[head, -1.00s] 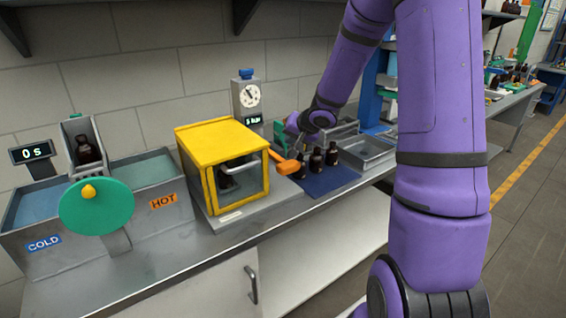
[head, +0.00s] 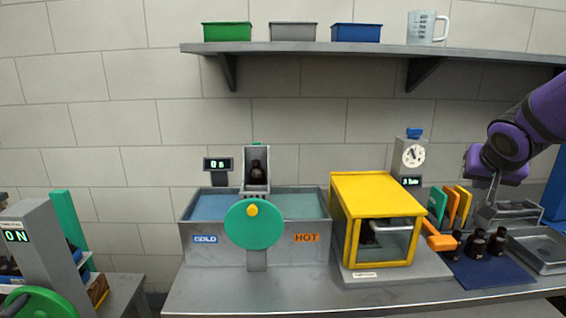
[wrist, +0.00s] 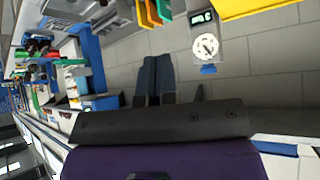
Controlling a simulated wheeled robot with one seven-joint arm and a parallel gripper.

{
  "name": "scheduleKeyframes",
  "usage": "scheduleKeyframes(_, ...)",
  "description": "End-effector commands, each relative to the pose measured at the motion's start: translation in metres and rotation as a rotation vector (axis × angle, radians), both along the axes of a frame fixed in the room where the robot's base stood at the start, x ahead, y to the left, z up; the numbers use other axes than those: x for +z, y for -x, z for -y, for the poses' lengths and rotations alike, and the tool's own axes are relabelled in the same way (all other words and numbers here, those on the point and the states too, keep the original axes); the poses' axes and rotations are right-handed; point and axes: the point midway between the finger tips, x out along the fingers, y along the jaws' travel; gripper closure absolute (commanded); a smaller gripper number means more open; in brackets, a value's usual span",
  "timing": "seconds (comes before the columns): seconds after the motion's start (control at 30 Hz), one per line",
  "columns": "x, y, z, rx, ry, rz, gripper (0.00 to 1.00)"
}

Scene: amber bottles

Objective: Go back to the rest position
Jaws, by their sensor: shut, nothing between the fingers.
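My gripper (head: 491,197) is at the right of the head view, at the end of my purple arm. It points down above the back of the counter, near the dark bottles and a metal tray. In the wrist view my gripper (wrist: 155,62) shows its two fingers close together, shut with nothing held. Its tips are small and partly lost against the things behind it in the head view.
Several dark bottles (head: 477,244) stand on a blue mat (head: 490,270), left of a metal tray (head: 545,252). A yellow box (head: 375,195) and a cold/hot bath (head: 205,208) stand further left. A shelf (head: 380,50) with bins runs above; the wall space between is clear.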

Motion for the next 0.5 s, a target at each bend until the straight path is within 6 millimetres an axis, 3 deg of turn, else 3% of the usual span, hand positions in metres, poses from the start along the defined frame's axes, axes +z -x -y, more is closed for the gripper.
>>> scheduleKeyframes(0.2,0.028,0.067,-0.032,0.059,0.039,-0.089,1.0)
scheduleKeyframes(0.5,0.038,0.164,-0.079,0.25,0.0,-0.225,1.0)
